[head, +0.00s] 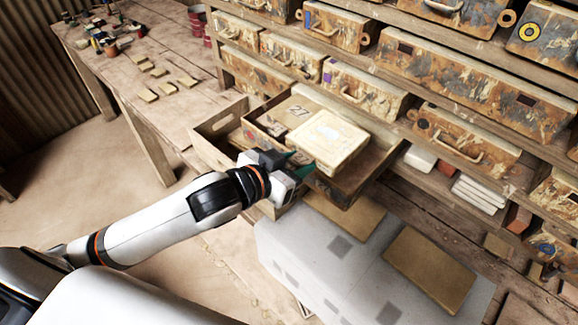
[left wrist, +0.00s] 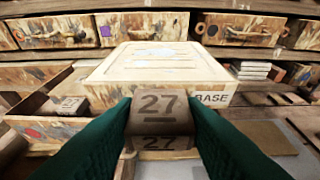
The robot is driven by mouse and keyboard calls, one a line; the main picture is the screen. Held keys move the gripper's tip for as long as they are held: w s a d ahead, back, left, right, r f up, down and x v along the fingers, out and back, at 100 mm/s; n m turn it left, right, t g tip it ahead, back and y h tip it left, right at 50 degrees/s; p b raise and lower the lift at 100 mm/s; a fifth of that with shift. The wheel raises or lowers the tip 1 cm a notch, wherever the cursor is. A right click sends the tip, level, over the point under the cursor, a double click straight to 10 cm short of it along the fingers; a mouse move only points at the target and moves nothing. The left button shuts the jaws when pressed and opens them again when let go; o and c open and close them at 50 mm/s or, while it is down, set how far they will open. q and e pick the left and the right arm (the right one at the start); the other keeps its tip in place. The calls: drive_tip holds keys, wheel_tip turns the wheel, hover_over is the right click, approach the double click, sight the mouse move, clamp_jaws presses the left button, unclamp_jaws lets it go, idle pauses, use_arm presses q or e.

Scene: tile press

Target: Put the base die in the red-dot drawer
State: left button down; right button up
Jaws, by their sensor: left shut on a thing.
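The base die is a thick cream block (head: 330,142) marked BASE, with a brown tab numbered 27 at its near end in the left wrist view (left wrist: 165,65). My left gripper (head: 298,165) is shut on this tab, its green fingers on either side. The die is level and sits over a pulled-out drawer (head: 372,165); whether it touches anything below is hidden. In the left wrist view, a drawer front with a reddish dot (left wrist: 48,129) shows at lower left, partly hidden by a finger. My right gripper is not in view.
A brown block marked 27 (head: 298,111) lies in the open drawer beside the die. Closed drawers (head: 355,90) fill the rack behind. A grey machine top (head: 330,262) with tan plates lies in front.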

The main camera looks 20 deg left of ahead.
sight(308, 158)
use_arm(q)
drive_tip(key=b+x, duration=0.1)
drive_tip(key=x, duration=0.2)
drive_tip(key=shift+w+d, duration=0.2)
drive_tip(key=shift+w, duration=0.15)
drive_tip(key=shift+r+b+x, duration=0.15)
drive_tip(key=shift+b+x, duration=0.6)
drive_tip(key=shift+x, duration=0.75)
drive_tip(key=shift+r+b+x, duration=0.1)
drive_tip(key=shift+b+x, duration=0.65)
drive_tip(key=shift+x, duration=0.8)
drive_tip(key=shift+f+b, duration=0.35)
drive_tip(key=shift+f, duration=0.55)
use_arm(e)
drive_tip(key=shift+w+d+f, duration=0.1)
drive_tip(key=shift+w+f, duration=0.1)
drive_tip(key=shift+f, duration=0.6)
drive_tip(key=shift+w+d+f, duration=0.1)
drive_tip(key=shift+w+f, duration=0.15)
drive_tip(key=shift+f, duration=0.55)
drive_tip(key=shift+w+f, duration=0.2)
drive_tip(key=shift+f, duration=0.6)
